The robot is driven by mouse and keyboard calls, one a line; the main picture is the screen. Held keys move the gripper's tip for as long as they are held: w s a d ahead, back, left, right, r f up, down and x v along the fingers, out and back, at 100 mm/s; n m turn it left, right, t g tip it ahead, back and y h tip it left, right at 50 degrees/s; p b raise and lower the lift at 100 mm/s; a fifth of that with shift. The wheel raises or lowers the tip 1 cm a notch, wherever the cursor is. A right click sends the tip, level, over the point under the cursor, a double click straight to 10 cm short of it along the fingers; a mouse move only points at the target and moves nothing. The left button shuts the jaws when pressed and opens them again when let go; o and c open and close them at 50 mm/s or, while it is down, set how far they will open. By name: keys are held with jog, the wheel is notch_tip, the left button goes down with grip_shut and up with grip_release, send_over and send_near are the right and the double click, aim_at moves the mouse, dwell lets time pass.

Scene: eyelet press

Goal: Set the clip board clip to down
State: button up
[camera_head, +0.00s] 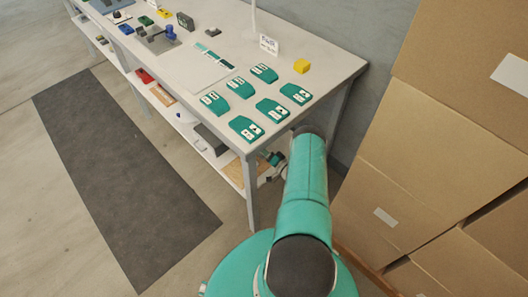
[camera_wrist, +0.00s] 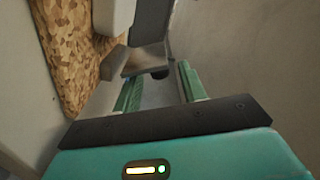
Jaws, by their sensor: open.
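In the wrist view a brown speckled board (camera_wrist: 70,50), which looks like the clipboard, stands at the upper left. Beside it a grey angled plate (camera_wrist: 147,60) with a dark round end looks like its clip; I cannot tell its setting for sure. My gripper (camera_wrist: 158,88) is open, its two green fingers apart with nothing gripped between them. The grey plate lies just beyond the fingertips, near the gap. In the head view my gripper is low by the table's near end, mostly hidden by my arm, and a tan board (camera_head: 236,172) shows on the lower shelf.
The white table (camera_head: 335,62) carries several teal parts (camera_head: 247,128), a yellow block (camera_head: 302,66) and a sign (camera_head: 269,44). Its leg (camera_head: 250,195) stands close to my arm. Cardboard boxes (camera_head: 420,170) stack at right. The floor with a dark mat (camera_head: 120,180) is clear at left.

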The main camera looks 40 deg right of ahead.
grip_shut()
